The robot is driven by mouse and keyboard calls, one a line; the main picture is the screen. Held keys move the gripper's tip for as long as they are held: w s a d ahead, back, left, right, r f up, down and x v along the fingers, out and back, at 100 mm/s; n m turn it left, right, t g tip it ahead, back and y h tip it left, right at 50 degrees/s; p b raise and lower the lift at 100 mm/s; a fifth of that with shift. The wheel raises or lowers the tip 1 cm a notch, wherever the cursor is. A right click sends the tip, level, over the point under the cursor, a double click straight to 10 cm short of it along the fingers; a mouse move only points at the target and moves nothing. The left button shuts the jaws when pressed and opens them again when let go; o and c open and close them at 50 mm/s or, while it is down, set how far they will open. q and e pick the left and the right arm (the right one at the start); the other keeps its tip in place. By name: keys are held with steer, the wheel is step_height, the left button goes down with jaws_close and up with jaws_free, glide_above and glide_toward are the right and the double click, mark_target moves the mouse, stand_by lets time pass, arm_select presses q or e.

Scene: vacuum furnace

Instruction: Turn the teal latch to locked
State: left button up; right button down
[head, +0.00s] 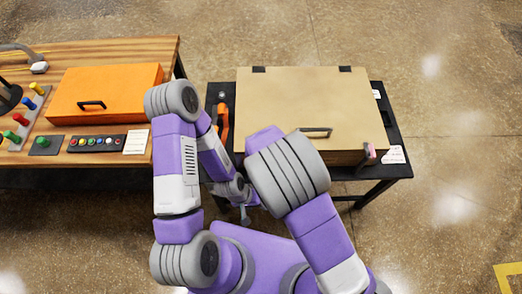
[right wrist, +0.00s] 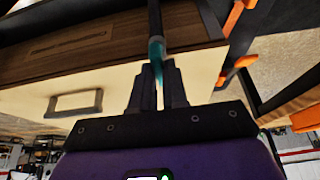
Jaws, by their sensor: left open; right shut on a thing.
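The teal latch (right wrist: 155,48) shows in the right wrist view as a short teal piece on a dark rod, in front of the box. My right gripper (right wrist: 159,88) is shut on its teal part, which shows between and just above the fingers. In the head view the latch and right gripper are hidden, apparently behind my right arm. My left gripper (head: 244,214) is open and empty at the front left of the black table, partly hidden by my arm. I cannot tell the latch's exact angle.
The tan furnace box (head: 295,100) with a lid handle (head: 316,130) stands on the black table (head: 372,168). An orange lever (head: 223,122) is at its left. A wooden bench (head: 110,52) holds an orange box (head: 105,88) and colored knobs. The floor at right is clear.

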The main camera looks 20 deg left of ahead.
steer(key=c, duration=1.1)
jaws_free()
steer(key=shift+c, duration=0.2)
steer(key=p+v, duration=0.2)
steer(key=v, duration=0.5)
steer(key=shift+r, duration=0.25)
steer(key=shift+s, duration=0.1)
